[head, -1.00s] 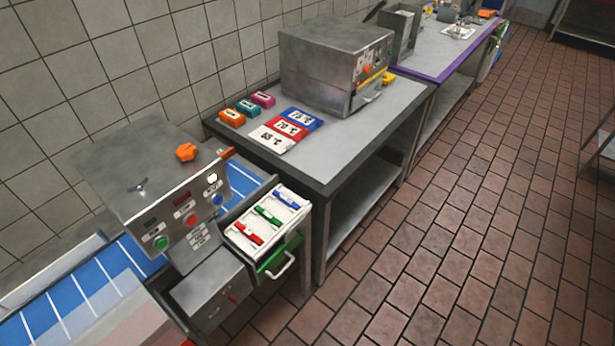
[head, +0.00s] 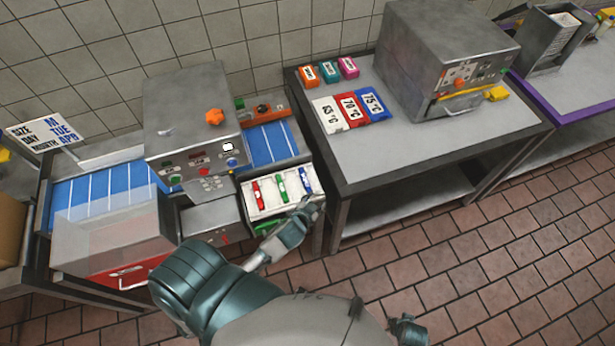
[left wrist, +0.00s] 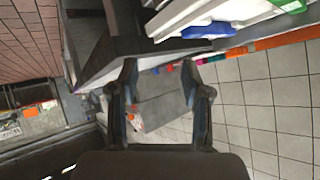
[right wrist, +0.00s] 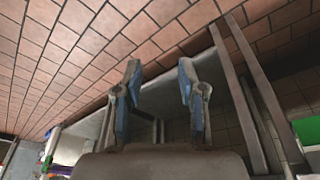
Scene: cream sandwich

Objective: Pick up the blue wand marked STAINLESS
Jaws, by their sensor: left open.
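The blue wand (head: 305,180) lies in the right slot of a white tray (head: 261,209), with a green wand (head: 281,186) and a red wand (head: 256,193) to its left. Their markings are too small to read. My left gripper (head: 312,205) is open near the tray's front right corner, just in front of the blue wand and apparently empty. In the left wrist view the gripper (left wrist: 160,70) is open, with the blue wand (left wrist: 208,30) above and right of its fingers, partly cut off. My right gripper (right wrist: 158,72) is open and empty, over the floor area.
A steel control box (head: 190,120) with an orange knob stands left of the tray. To the right is a grey table (head: 420,160) with temperature cards (head: 350,108) and a steel oven (head: 440,60). Brick floor (head: 480,270) is clear in front.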

